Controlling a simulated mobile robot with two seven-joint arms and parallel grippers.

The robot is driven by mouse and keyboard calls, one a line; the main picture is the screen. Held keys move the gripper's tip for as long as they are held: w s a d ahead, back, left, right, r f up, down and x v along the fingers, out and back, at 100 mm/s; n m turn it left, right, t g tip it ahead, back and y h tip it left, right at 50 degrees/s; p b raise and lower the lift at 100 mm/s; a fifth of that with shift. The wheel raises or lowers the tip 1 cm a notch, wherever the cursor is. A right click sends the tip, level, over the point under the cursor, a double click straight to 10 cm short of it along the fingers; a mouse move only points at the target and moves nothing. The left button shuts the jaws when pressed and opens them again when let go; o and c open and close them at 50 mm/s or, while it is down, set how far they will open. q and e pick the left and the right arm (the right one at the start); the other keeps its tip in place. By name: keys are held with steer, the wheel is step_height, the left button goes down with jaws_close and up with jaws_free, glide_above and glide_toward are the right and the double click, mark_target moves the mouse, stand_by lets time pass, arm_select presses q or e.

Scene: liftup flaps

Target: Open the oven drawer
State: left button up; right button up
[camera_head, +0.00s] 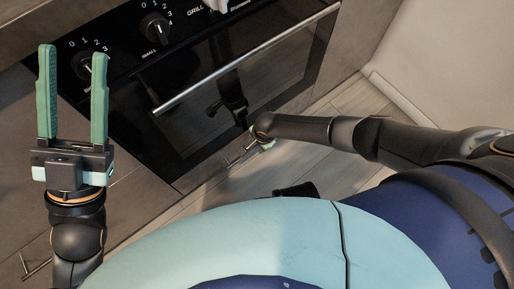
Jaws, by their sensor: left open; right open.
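The oven (215,75) has a black glass door with a long silver bar handle (245,60) slanting across it, and it looks shut. Below the glass is a low drawer front (205,174) with a thin metal handle (238,157), close to the floor; it appears shut. My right gripper (265,145) is low by this handle, seen small and partly hidden by its own wrist; I cannot tell whether it touches the handle. My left gripper (73,55) is open and empty, fingers pointing up the picture, in front of the control panel's left end.
The black control panel (125,38) carries knobs, one partly behind my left gripper. Brown cabinet fronts (140,205) flank the oven, with another bar handle (36,266) at lower left. Bare floor (340,170) lies at right, before a pale wall (445,65).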

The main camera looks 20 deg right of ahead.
steer(key=shift+w+f+b, duration=0.2)
steer(key=shift+f+b, duration=0.2)
steer(key=shift+f, duration=0.35)
jaws_close()
stand_by(1.0)
